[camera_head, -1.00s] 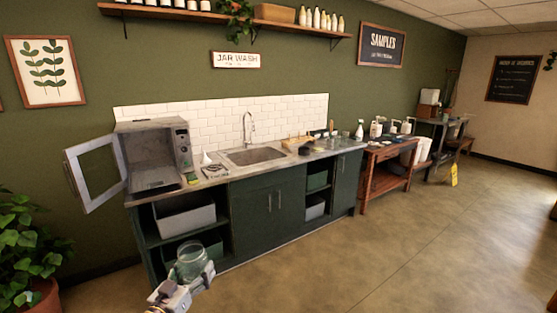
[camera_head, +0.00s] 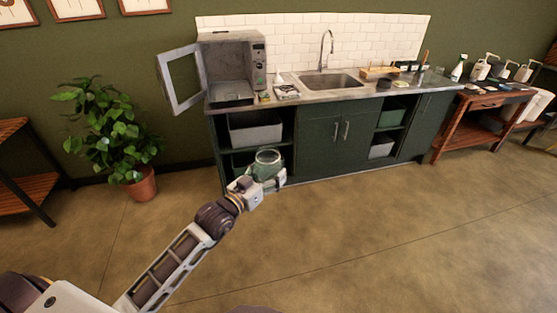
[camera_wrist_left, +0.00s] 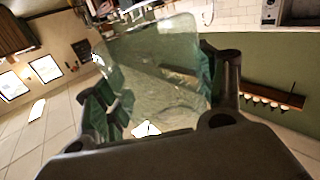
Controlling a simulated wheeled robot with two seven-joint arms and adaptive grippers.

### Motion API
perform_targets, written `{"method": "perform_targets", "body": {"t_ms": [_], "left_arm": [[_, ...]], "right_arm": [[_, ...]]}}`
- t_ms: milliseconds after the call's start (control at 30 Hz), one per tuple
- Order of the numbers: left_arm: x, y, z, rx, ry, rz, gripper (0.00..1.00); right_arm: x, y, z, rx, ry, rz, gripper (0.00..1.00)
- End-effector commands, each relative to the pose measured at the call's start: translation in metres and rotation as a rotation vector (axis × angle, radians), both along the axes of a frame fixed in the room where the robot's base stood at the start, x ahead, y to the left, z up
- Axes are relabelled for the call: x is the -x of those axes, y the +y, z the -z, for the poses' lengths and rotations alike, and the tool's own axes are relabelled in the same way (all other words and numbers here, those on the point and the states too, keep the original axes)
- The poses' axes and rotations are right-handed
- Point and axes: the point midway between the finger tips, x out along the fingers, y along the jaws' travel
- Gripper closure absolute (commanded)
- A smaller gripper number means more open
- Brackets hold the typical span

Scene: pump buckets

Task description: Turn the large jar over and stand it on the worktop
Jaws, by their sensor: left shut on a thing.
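The large jar (camera_head: 268,163) is clear greenish glass, held by my left gripper (camera_head: 262,178) in front of the cabinet, below worktop height. A round glass rim or base faces up in the head view; I cannot tell which end it is. In the left wrist view the jar (camera_wrist_left: 165,75) fills the space between the two dark fingers, which are shut on its sides. The worktop (camera_head: 335,95) runs along the wall around the sink. My right gripper is not in view.
An open-doored grey oven-like box (camera_head: 232,68) stands on the worktop's left end. A sink (camera_head: 330,82) sits mid-worktop, with a wooden rack (camera_head: 378,73) to its right. A potted plant (camera_head: 138,185) stands left. The floor ahead is clear.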

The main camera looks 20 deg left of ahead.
Motion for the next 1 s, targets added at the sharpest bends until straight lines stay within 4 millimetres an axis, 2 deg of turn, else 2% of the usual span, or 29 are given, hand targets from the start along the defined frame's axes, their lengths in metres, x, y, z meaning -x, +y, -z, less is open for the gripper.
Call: {"method": "perform_targets", "body": {"t_ms": [567, 1000], "left_arm": [[0.014, -0.026, -0.013, -0.001, -0.005, 0.122, 0.62], [0.026, -0.049, -0.023, -0.001, -0.005, 0.229, 0.62]], "right_arm": [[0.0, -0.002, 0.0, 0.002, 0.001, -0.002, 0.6], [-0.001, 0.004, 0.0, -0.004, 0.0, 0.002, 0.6]]}}
